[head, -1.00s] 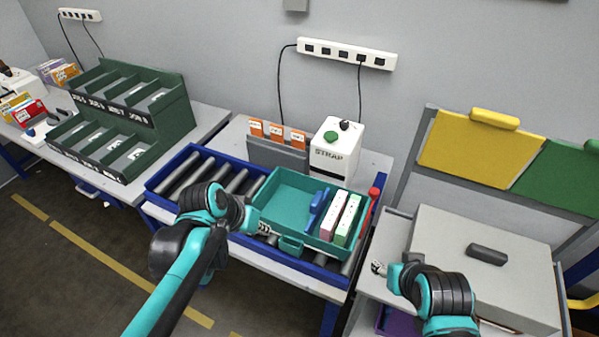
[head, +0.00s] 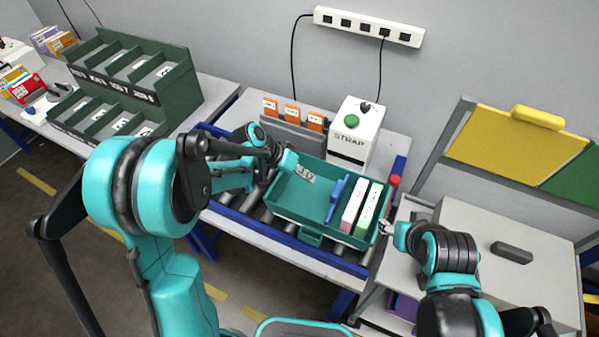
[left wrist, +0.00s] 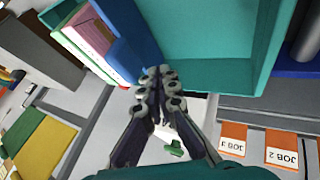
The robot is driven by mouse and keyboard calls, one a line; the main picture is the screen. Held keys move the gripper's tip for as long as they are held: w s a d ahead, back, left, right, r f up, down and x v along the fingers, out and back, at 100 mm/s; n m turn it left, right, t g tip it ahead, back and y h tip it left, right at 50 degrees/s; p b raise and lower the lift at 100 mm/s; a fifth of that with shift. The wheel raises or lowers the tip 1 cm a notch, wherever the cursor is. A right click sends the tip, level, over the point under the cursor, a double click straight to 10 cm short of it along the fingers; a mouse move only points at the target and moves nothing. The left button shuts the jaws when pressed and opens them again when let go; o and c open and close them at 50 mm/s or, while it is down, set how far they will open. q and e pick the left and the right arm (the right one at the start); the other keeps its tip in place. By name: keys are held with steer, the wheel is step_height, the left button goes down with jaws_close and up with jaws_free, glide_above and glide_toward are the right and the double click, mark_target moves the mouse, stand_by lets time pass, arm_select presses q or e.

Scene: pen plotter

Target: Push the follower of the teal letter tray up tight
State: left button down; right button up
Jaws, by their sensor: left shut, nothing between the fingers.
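The teal letter tray (head: 284,208) sits on the roller conveyor. Its blue follower (head: 335,199) stands upright in the tray, left of a pink-edged bundle (head: 353,205) and a green-edged bundle (head: 367,212). The follower is close to the pink bundle; I cannot tell if they touch. My left gripper (head: 306,174) is shut and empty, over the tray's back part, left of the follower. In the left wrist view its fingertips (left wrist: 160,74) point towards the tray, near the blue follower (left wrist: 132,35). My right gripper (head: 386,228) is just right of the tray; its fingers are too small to read.
A white STRAP machine (head: 354,132) and orange job cards (head: 292,115) stand behind the tray. A red-topped post (head: 393,183) is at the conveyor's right end. A grey box (head: 490,240) stands at right. The tray's left part is free of letters.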

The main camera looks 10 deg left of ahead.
mark_target(336, 198)
arm_select(q)
steer(key=shift+s+d+f+b, duration=0.15)
steer(key=shift+d+f, duration=0.25)
steer(key=shift+d, duration=0.5)
steer(key=shift+s+d+f+b, duration=0.15)
steer(key=shift+d+f, duration=0.2)
steer(key=shift+d, duration=0.55)
steer(key=shift+s+d+f+b, duration=0.15)
steer(key=shift+d+f, duration=0.25)
steer(key=shift+d, duration=0.5)
steer(key=d, duration=0.1)
steer(key=s+d, duration=0.1)
steer(key=d, duration=0.3)
steer(key=shift+s+d+b, duration=0.25)
steer(key=shift+s+b, duration=0.1)
